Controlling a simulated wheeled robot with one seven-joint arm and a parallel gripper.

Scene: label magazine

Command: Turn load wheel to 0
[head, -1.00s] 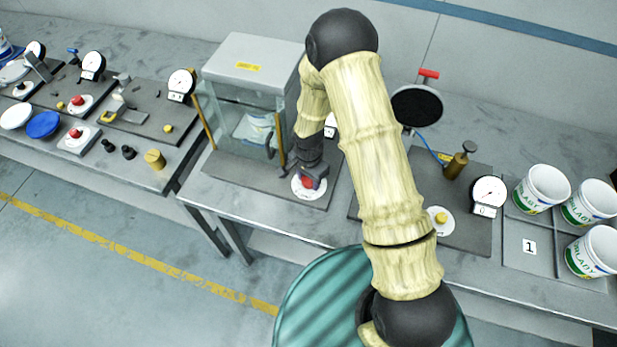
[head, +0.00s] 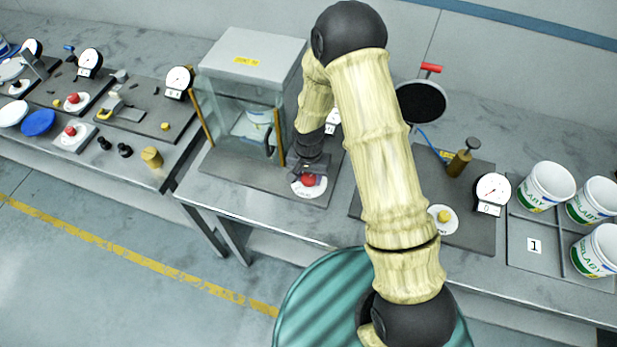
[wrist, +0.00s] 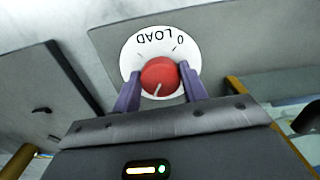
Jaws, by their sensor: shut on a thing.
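The load wheel is a red round knob (wrist: 160,76) on a white dial plate (wrist: 132,58) lettered "LOAD" and "0", which appears upside down in the wrist view. A pale line on the knob points to the bottom of that view, away from the "0" at upper right. My gripper (wrist: 159,73) has its two purple fingers on either side of the knob, shut on it. In the head view the red knob (head: 309,180) and its white plate (head: 306,191) show just below my gripper, which partly covers them.
A glass-walled cabinet (head: 262,50) with a bucket inside stands just left of my gripper. A gauge (head: 332,124) behind is mostly hidden by my arm. To the right are a yellow knob (head: 444,216), a brass bottle (head: 461,157), another gauge (head: 492,190) and white buckets (head: 546,186).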

